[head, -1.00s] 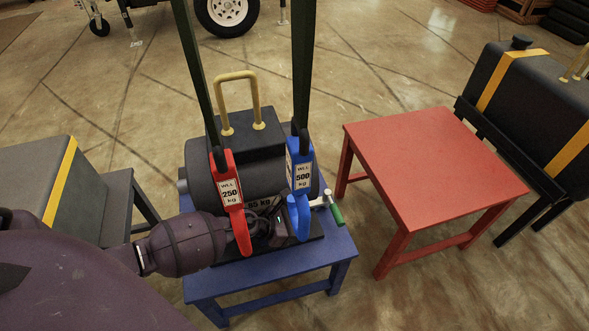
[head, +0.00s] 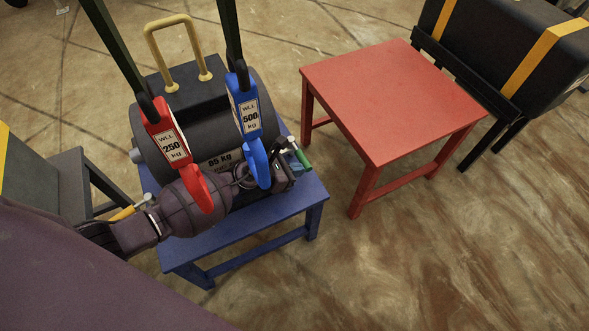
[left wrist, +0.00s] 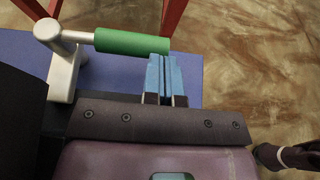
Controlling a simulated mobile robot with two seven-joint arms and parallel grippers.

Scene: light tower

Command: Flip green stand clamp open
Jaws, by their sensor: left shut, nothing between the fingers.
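The green stand clamp has a green grip (head: 304,160) at the right side of the dark machine on the blue table. In the left wrist view the green grip (left wrist: 130,42) lies sideways on a pale metal lever (left wrist: 63,62). My left gripper (head: 291,163) reaches in from the left, partly hidden behind the red and blue hooks. In the left wrist view its blue fingers (left wrist: 165,72) are together and empty. Their tips are at the grip's right end; I cannot tell whether they touch. My right gripper does not show.
A red hook (head: 168,137) and a blue hook (head: 244,105) hang on straps in front of the black weight (head: 230,130). The blue table (head: 240,228) stands below. A red table (head: 390,95) is bare. Open floor lies at lower right.

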